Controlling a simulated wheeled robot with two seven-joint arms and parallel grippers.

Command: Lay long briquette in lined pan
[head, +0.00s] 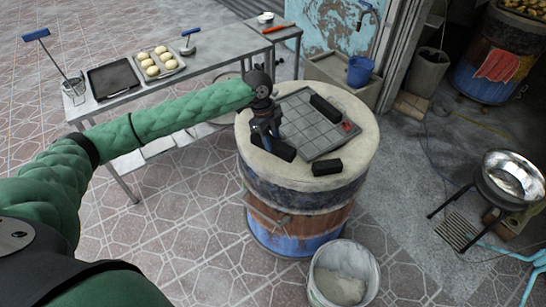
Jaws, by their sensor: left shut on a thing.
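The lined pan (306,122) is a grey square with a grid, lying on top of the barrel oven (350,95). One black briquette (325,108) lies on its far right part. A shorter black briquette (327,167) lies on the barrel top at the pan's near edge. A long black briquette (277,148) is at the pan's left, under my left gripper (267,136). The gripper points down and is shut on this briquette, partly hiding it. I cannot tell whether the briquette touches the barrel top. My right gripper is out of view.
A small red piece (347,127) is at the pan's right edge. A bucket (343,275) stands on the floor before the barrel. A metal table (215,62) with a tray of buns (158,64) is behind left. A steel bowl (513,175) stands at right.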

